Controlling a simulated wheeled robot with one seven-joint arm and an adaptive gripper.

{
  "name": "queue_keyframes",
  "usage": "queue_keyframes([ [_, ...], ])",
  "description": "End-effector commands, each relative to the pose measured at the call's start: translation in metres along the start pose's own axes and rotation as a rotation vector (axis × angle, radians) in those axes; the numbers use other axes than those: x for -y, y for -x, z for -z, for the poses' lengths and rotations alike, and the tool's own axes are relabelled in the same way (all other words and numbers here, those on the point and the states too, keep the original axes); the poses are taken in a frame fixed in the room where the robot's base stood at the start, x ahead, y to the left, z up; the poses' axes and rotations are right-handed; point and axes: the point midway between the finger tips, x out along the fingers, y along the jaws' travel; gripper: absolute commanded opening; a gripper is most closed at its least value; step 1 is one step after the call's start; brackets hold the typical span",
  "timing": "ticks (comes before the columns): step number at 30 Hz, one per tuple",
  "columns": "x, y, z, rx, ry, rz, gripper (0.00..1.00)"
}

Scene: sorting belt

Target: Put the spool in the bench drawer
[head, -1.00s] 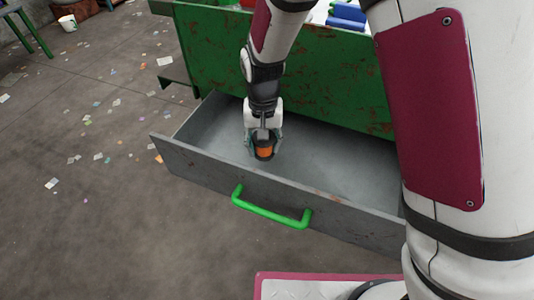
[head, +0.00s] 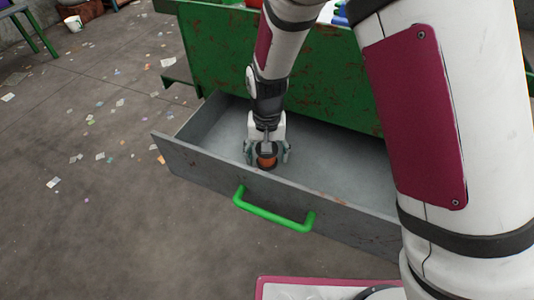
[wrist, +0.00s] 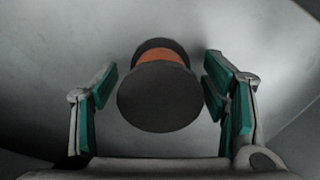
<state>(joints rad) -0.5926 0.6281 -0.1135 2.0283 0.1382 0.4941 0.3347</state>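The spool (head: 267,160), with dark flanges and an orange middle, is inside the open grey bench drawer (head: 205,178). In the wrist view the spool (wrist: 160,100) is between the two fingers with a gap on each side, seemingly standing on the drawer floor. My gripper (head: 267,155) is down in the drawer, open around the spool and not touching it. In the wrist view the green finger pads of my gripper (wrist: 158,95) are apart. The spool's lower flange is partly hidden behind its upper one.
The drawer has a bright green handle (head: 273,212) on its front. The green rusty bench (head: 320,75) rises behind the drawer. Drawer floor to the right of the spool is clear. Paper scraps litter the floor at left, and a white cup (head: 73,23) is at the far left.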

Motion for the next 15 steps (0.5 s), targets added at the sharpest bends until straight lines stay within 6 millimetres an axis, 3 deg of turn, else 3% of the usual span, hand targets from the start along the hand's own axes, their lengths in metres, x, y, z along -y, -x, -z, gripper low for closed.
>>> queue_keyframes([
  [8,0.000,0.008,0.000,-0.002,0.000,0.001,0.68],
  [15,0.001,0.051,0.001,-0.004,0.000,0.002,0.68],
])
